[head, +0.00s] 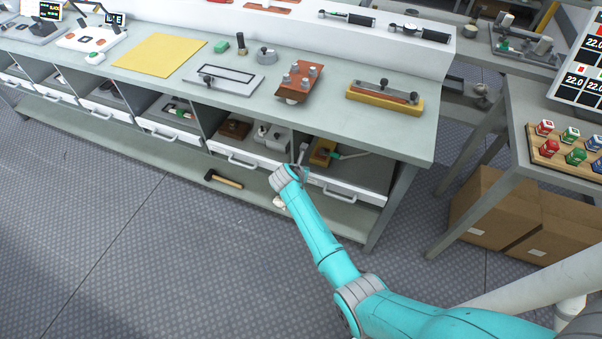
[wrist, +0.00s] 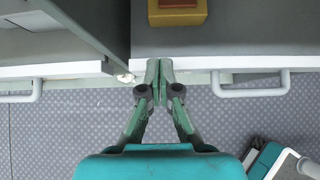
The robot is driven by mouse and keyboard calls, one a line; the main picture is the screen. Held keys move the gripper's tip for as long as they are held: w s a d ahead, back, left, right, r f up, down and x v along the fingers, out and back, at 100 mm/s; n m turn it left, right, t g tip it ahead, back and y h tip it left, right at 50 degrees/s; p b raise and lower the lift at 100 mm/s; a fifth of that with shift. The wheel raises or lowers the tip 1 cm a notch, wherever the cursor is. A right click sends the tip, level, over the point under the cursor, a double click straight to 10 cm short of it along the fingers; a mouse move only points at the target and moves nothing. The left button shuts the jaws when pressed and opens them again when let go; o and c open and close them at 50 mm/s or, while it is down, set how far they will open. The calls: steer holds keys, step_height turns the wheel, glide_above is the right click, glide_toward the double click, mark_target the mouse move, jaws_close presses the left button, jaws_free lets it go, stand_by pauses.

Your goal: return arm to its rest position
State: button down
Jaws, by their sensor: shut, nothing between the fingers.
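My teal arm (head: 312,225) reaches from the lower right toward the open drawers under the long workbench (head: 130,75). In the wrist view my gripper (wrist: 165,72) is shut and empty, its two fingers together. The fingertips are over the white front edge of a drawer (wrist: 225,67), close to the gap between two drawers; I cannot tell whether they touch it. A yellow block with a red top (wrist: 178,12) lies inside the drawer, apart from the fingers. In the head view the wrist hides most of the gripper.
Drawers with white handles (head: 240,161) line the bench front. A lower shelf carries a hammer (head: 224,179). On the right stand a second table (head: 520,135) and cardboard boxes (head: 490,215). The patterned floor (head: 150,250) in front is clear.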

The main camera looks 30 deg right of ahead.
steer(key=v, duration=0.6)
steer(key=shift+f, duration=0.15)
steer(key=s+a+f+m+t+y, duration=0.1)
steer(key=s+a+f+m, duration=0.15)
steer(key=s, duration=0.35)
steer(key=s+a+f+m+t+y, duration=0.1)
steer(key=s+a+f+m, duration=0.1)
steer(key=s+f, duration=0.3)
steer(key=s+a+r+m+t+y, duration=0.1)
steer(key=s+a+m+t, duration=0.15)
steer(key=s, duration=0.65)
steer(key=s+a+r+m+t+y, duration=0.15)
steer(key=s+a+m, duration=0.25)
steer(key=s, duration=0.4)
steer(key=s+a+r+m+t+y, duration=0.1)
steer(key=s+a+r+m, duration=0.1)
steer(key=s+r+m, duration=0.5)
steer(key=s+a+r+m+t+y, duration=0.1)
steer(key=s+r+m, duration=0.6)
steer(key=s+r, duration=0.8)
step_height(320, 180, up, 4)
steer(key=shift+a+r+t+y, duration=0.15)
steer(key=shift+a+t+y, duration=0.3)
steer(key=shift+t, duration=0.35)
